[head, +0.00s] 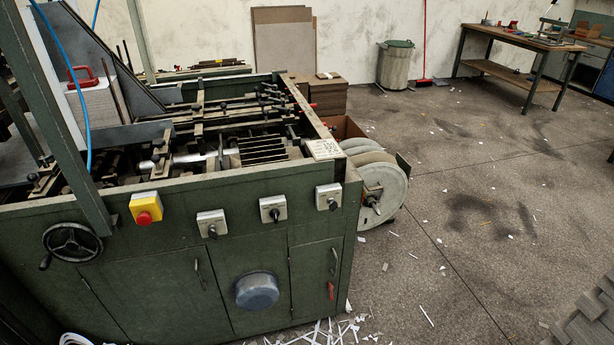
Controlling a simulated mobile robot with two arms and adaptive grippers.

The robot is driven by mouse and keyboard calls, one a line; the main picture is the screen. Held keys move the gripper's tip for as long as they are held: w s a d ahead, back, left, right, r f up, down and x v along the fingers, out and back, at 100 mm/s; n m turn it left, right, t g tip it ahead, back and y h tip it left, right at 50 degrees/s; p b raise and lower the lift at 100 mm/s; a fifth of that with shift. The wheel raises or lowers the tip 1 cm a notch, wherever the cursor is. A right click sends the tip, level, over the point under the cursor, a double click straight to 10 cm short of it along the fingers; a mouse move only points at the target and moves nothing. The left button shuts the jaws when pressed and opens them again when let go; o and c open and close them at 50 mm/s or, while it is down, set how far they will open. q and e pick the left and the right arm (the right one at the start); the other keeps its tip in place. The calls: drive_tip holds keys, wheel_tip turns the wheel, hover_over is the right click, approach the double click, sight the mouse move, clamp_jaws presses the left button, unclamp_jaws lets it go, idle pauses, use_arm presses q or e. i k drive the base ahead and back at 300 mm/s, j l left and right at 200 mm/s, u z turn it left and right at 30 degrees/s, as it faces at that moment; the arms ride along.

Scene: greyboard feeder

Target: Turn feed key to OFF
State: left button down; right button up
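A green machine (170,275) fills the left half of the head view. Three pale switch plates with dark keys or knobs sit in a row on its front rail: a left one (212,223), a middle one (273,208) and a right one (328,197). Their lettering is too small to read, so I cannot tell which is the feed key or which way each is turned. A yellow box with a red button (146,208) is left of them. Neither of my grippers is in view.
A black handwheel (73,242) and a round grey bowl-like cover (257,290) stick out from the machine front. White reels (380,190) stand at its right end. Paper scraps litter the floor (480,240), which is mostly open. A workbench (530,40) stands far back right.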

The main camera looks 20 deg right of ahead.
sight(330, 201)
drive_tip(key=i+l+u, duration=0.15)
drive_tip(key=l, duration=0.2)
drive_tip(key=i+l+u, duration=0.2)
drive_tip(key=l, duration=0.15)
drive_tip(key=i+l+u, duration=0.15)
drive_tip(key=l, duration=0.25)
drive_tip(key=k, duration=0.05)
